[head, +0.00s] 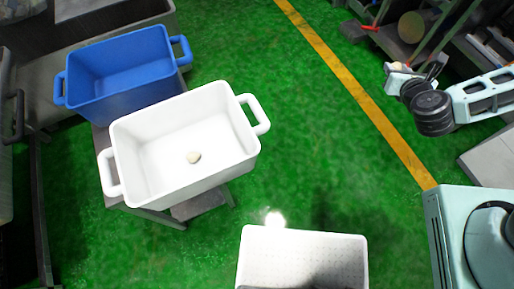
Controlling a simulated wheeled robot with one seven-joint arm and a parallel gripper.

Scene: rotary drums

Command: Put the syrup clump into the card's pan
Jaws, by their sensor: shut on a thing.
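My gripper (398,74) is at the upper right, at the end of my pale arm, over the green floor beside the yellow line. It is shut on a small pale cream lump (397,66), partly covered by the fingers; I cannot tell for sure that it is the syrup clump. A similar cream lump (194,157) lies on the floor of a white pan (128,134) with two handles, at left. A blue pan (120,92) with two handles stands behind it and looks empty. No card can be made out, so I cannot tell which pan is the card's.
A white tray-like box (302,239) is at the bottom centre. The pans stand on a grey stand (203,204). Cluttered dark racks (410,28) stand at the upper right near my gripper. The green floor (300,130) between is clear.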

